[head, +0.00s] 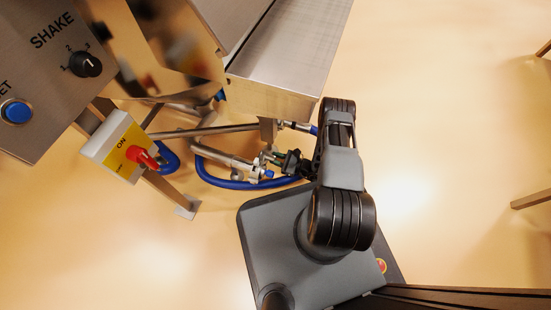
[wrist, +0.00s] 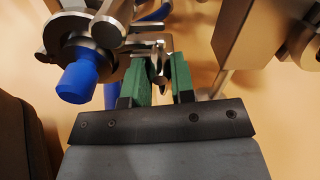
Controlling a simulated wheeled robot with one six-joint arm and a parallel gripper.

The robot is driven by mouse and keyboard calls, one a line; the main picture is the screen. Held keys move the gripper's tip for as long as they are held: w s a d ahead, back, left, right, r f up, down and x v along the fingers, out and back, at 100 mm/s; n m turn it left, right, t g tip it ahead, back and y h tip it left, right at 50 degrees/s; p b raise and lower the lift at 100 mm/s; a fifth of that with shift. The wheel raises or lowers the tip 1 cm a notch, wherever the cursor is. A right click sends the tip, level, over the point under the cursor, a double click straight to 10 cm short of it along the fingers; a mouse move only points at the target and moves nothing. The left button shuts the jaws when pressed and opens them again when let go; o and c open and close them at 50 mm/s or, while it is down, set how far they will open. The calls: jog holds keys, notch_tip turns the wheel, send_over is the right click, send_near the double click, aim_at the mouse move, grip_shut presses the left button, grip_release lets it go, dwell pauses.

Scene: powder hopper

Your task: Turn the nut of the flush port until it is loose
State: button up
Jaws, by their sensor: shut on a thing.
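My gripper (wrist: 160,76) has two green fingers. They stand on either side of a small shiny metal piece, the nut (wrist: 158,64), and are shut on it. The nut belongs to the metal clamp of the flush port (wrist: 92,30), which has a blue cap (wrist: 76,82) to the left of the fingers. In the head view my gripper (head: 283,158) reaches left to the end of the steel pipe, where the blue cap (head: 268,174) also shows. The nut is too small to make out there. How loose it is, I cannot tell.
A blue hose (head: 220,184) loops below the pipe (head: 220,156). A yellow switch box with a red knob (head: 141,157) stands to the left. The steel hopper body (head: 285,55) hangs above.

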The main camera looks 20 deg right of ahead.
jog(key=n, duration=0.4)
jog(key=shift+n, duration=1)
jog(key=shift+n, duration=0.7)
jog(key=n, duration=0.4)
jog(key=shift+w, duration=0.1)
jog(key=shift+n+p, duration=0.3)
jog(key=shift+n, duration=0.9)
